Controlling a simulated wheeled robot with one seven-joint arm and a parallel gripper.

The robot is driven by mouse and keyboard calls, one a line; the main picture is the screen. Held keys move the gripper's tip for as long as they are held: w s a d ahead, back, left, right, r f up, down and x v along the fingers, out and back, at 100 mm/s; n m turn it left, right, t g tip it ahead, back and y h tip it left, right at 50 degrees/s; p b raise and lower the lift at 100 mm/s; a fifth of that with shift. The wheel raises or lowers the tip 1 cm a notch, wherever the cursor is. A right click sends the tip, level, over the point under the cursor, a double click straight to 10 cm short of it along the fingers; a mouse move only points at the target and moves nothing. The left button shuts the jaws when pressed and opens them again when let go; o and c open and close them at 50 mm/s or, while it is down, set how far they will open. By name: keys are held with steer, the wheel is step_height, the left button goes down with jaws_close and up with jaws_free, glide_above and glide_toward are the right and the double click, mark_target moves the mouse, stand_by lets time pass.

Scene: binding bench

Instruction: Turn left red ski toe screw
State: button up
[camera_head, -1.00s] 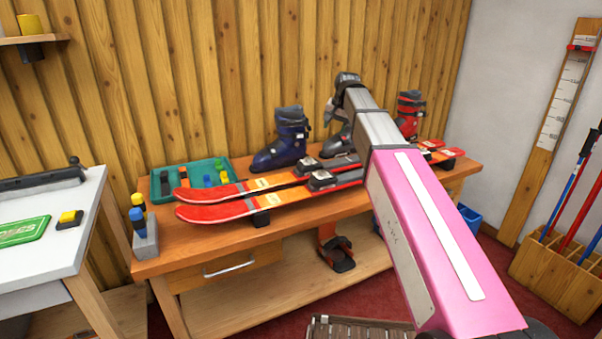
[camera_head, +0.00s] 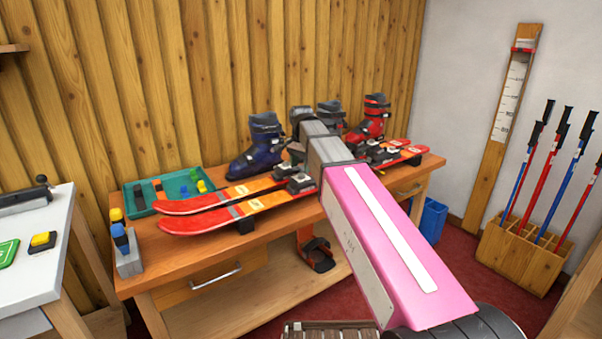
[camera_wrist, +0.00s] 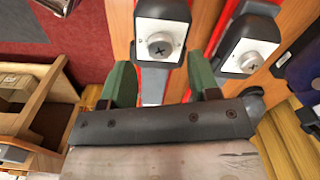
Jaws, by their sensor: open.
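Two red-orange skis lie side by side on the bench, a front one (camera_head: 200,222) and a back one (camera_head: 215,196), each with a grey-black binding. In the wrist view a toe piece with a silver cross-head screw (camera_wrist: 160,48) sits just beyond my gripper (camera_wrist: 160,85), in line with the gap between its green fingers. The fingers are apart with nothing between them. A second toe screw (camera_wrist: 248,60) shows to the right on the neighbouring ski. I cannot tell how far above the ski the fingers are. In the head view my fingers are hidden.
A blue boot (camera_head: 262,145) and a red boot (camera_head: 371,118) stand behind the skis. A green tray (camera_head: 130,201) and a grey holder (camera_head: 129,262) are at the bench's left. A pole rack (camera_head: 519,257) stands right.

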mark_target(301, 174)
steer(key=shift+f, duration=1.65)
steer(key=shift+c, duration=0.4)
steer(key=c, duration=0.9)
steer(key=shift+o, duration=0.2)
steer(key=n, duration=1.1)
steer(key=shift+n, duration=0.4)
steer(key=o, duration=0.9)
